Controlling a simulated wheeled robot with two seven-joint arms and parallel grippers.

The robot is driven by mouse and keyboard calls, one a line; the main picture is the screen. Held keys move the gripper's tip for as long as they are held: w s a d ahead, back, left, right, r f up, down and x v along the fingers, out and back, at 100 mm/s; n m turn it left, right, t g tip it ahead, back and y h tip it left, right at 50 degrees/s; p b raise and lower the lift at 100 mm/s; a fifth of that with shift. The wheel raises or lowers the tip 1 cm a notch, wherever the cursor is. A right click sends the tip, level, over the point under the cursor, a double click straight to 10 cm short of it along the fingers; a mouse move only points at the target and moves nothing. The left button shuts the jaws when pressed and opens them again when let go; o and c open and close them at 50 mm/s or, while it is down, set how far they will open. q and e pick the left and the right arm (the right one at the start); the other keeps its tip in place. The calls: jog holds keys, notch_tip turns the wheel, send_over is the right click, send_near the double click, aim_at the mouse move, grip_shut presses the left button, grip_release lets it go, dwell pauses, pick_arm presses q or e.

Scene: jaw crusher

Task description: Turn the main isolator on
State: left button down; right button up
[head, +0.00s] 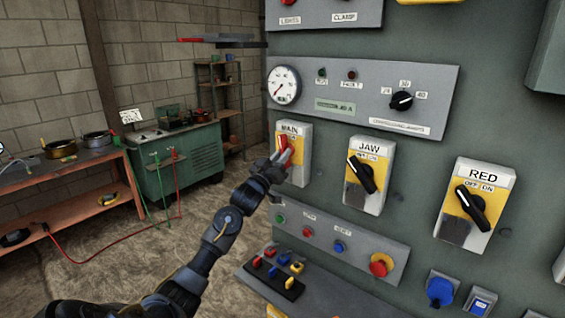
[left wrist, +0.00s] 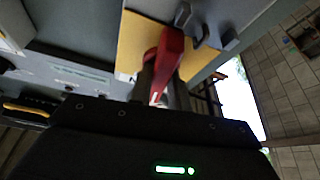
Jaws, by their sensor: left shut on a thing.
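The main isolator (head: 302,176) is a white box with a yellow plate, labelled MAIN, on the grey-green panel. Its red handle (head: 283,142) is partly hidden by my left gripper (head: 283,157). The left gripper is shut on the red handle. In the left wrist view the red handle (left wrist: 170,52) stands out from the yellow plate (left wrist: 133,45), with my gripper (left wrist: 160,92) around its lower part. The handle's exact on or off position is hard to read. My right gripper is not in view.
The JAW isolator (head: 366,178) and RED isolator (head: 473,205), with black handles, sit to the right. A gauge panel (head: 365,95) is above, and a button strip (head: 335,240) is below. A green cabinet (head: 180,165) and a bench (head: 70,180) stand at left.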

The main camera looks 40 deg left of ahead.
pick_arm(q)
jog(key=shift+a+m+g+h+b, duration=0.1)
jog(key=shift+m+g+h+b, duration=0.25)
jog(key=shift+m+h+b, duration=1.45)
jog(key=shift+a+m+g+h+p, duration=0.25)
jog(key=shift+m+h, duration=0.4)
jog(key=shift+m, duration=2.6)
jog(key=shift+m+g+h+b, duration=0.4)
jog(key=shift+m+h+b, duration=0.7)
jog(key=shift+m, duration=1.85)
jog(key=c, duration=1.3)
grip_release()
